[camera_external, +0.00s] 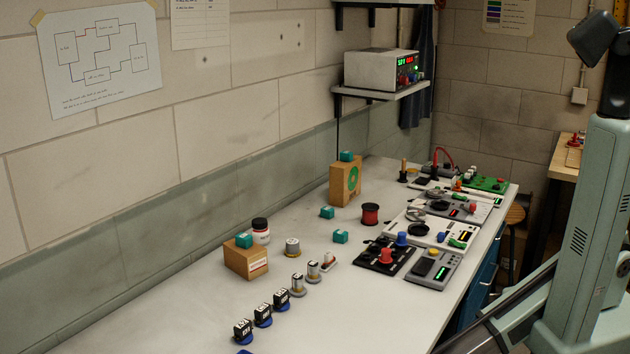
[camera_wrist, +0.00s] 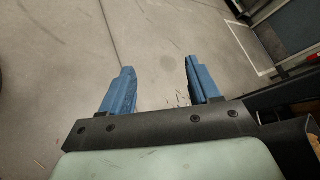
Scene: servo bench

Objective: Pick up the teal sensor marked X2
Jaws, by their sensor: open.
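Two more, a farther one (camera_external: 327,212) and a nearer one (camera_external: 340,236), rest on the bench top. Their markings are too small to read, so I cannot tell which is X2. My gripper (camera_wrist: 160,82) shows in the wrist view with two blue fingers spread apart and nothing between them. It is over the floor, away from the bench. The fingertips are not visible in the external view.
On the white bench (camera_external: 200,315), a low tan box (camera_external: 246,261) stands beside a dark-lidded jar (camera_external: 260,232). A taller wooden box (camera_external: 344,184) stands at the back. Black servos (camera_external: 263,315) line the front. Circuit modules (camera_external: 432,268) crowd the right side. The front-left bench area is clear.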

